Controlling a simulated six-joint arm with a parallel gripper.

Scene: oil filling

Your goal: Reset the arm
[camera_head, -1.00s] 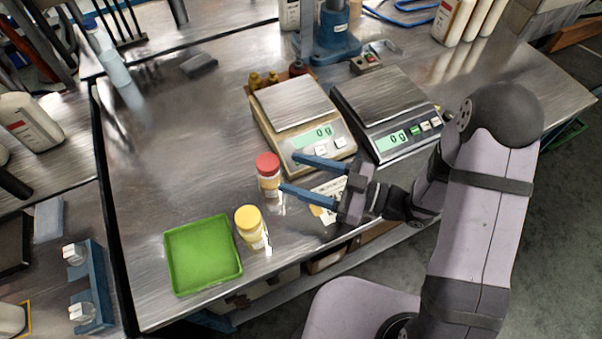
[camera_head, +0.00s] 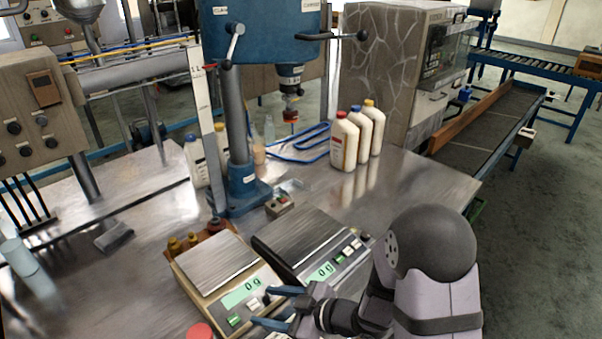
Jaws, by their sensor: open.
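My gripper (camera_head: 268,307) is low in the view, in front of the two scales. Its two blue fingers are apart with nothing between them. My arm comes in from the lower right. The beige scale (camera_head: 232,292) and the dark scale (camera_head: 322,268) stand side by side on the metal bench, with bare pans and both reading 0 g. A red lid (camera_head: 200,331) shows at the bottom edge, just left of the fingers; the jar below it is cut off.
A blue press (camera_head: 240,180) stands behind the scales, with a small switch box (camera_head: 280,206) beside its base. Several white bottles (camera_head: 344,142) stand at the back right. Small brown bottles (camera_head: 176,246) sit behind the beige scale. The bench's left part is mostly clear.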

